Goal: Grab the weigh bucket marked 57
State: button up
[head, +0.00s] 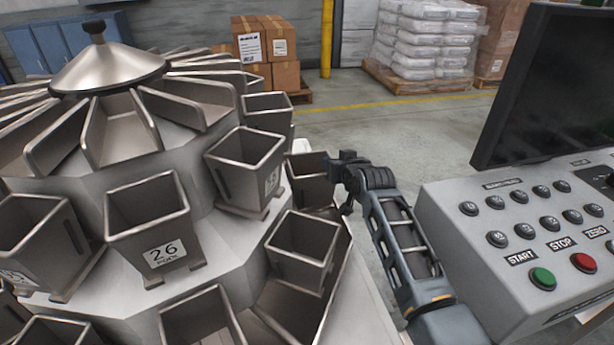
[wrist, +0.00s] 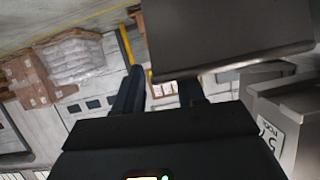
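Several steel weigh buckets ring the weigher. One reads 26 (head: 148,225); another bucket (head: 240,165) has a label on its right face too small to read surely. I cannot make out a 57 anywhere. My gripper (head: 347,185) is at the right side of the ring, close beside a bucket (head: 308,178) whose label is hidden. In the wrist view my gripper's two dark fingers (wrist: 160,88) stand apart with background between them. A steel bucket wall (wrist: 225,35) covers the right finger's tip; contact is unclear. A label on another bucket (wrist: 268,130) is cut off.
A control panel (head: 545,235) with buttons and a dark screen (head: 555,85) stands right of my arm. The weigher's cone (head: 107,68) and chutes rise at left. Boxes (head: 265,45) and stacked sacks (head: 430,40) stand far back. Floor between is clear.

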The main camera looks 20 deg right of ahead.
jog(key=shift+w+f, duration=0.1)
jog(key=shift+w, duration=0.2)
grip_shut()
dwell(1.1)
